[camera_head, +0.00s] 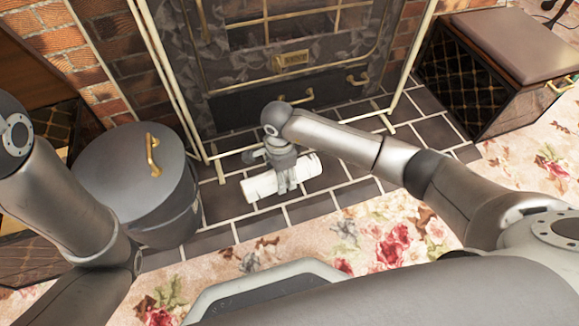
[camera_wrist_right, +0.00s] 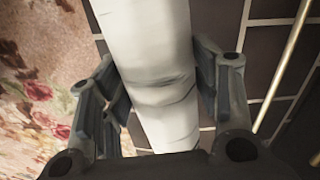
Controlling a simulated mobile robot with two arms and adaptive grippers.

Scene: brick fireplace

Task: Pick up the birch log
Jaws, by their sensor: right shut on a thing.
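The birch log (camera_head: 262,185) is white and lies across the dark hearth tiles in front of the fireplace. My right gripper (camera_head: 286,183) reaches down over its middle, and its fingers hide part of the log. In the right wrist view the log (camera_wrist_right: 150,60) runs between the two fingers of the gripper (camera_wrist_right: 158,95), with a finger on each side, shut on it. I cannot tell whether the log is clear of the tiles. My left arm shows at the left of the head view, but its gripper is out of view.
A lidded grey bucket (camera_head: 125,185) with a brass handle stands left of the log. Behind is the dark fireplace (camera_head: 290,85) with a brass rail in front. A brown-topped box seat (camera_head: 490,75) is at the right. Floral carpet (camera_head: 390,235) lies in front.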

